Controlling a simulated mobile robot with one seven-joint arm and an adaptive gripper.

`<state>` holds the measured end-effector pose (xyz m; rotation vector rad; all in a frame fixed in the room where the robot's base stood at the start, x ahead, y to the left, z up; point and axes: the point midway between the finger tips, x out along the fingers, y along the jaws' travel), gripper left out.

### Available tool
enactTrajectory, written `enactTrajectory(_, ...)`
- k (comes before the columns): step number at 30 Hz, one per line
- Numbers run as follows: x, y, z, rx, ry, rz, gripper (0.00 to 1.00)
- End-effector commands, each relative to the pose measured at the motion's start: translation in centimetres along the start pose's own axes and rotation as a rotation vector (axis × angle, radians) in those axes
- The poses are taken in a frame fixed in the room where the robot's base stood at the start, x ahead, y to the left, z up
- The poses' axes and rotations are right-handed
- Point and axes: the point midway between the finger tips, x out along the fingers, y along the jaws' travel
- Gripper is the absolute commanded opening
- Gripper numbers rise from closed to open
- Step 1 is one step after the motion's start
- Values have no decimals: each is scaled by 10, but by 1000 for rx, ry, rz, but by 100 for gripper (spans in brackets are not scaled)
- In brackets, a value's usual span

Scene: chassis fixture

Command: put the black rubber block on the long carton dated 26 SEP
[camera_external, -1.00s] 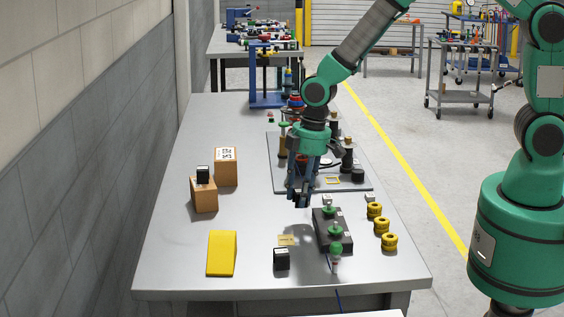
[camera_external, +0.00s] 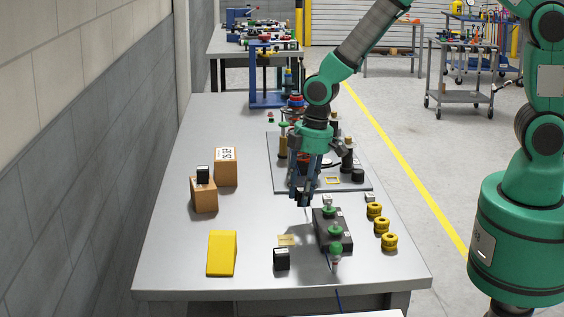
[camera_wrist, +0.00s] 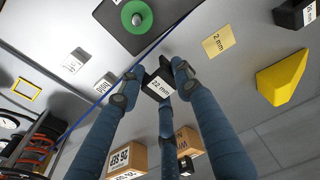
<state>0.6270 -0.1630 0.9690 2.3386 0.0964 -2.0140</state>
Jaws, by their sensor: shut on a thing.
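My gripper (camera_external: 304,199) is shut on a black block (camera_wrist: 159,84) labelled 22 mm and holds it above the table, left of the dark fixture. The blue fingers (camera_wrist: 158,76) close around it in the wrist view. The carton dated 26 SEP (camera_wrist: 120,157) shows its print upside down at the bottom of the wrist view. It appears to be the farther brown carton (camera_external: 226,172) at left in the external view. A nearer brown carton (camera_external: 204,197) has another black block (camera_external: 203,174) on top.
Another black block (camera_external: 281,260) and a yellow wedge (camera_external: 222,252) lie at the near side. A dark fixture with green knobs (camera_external: 333,231) and yellow rings (camera_external: 382,226) stand at right. A grey plate with posts (camera_external: 282,178) lies behind. Table between gripper and cartons is clear.

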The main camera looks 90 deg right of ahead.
Motion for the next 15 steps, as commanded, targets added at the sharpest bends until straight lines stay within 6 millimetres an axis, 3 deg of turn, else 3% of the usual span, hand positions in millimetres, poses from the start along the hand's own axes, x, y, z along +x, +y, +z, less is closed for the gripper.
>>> enactTrajectory(8, -14, 24, -14, 14, -8, 1, 7)
enactTrajectory(15, -31, 61, -31, 34, -19, 4, 7)
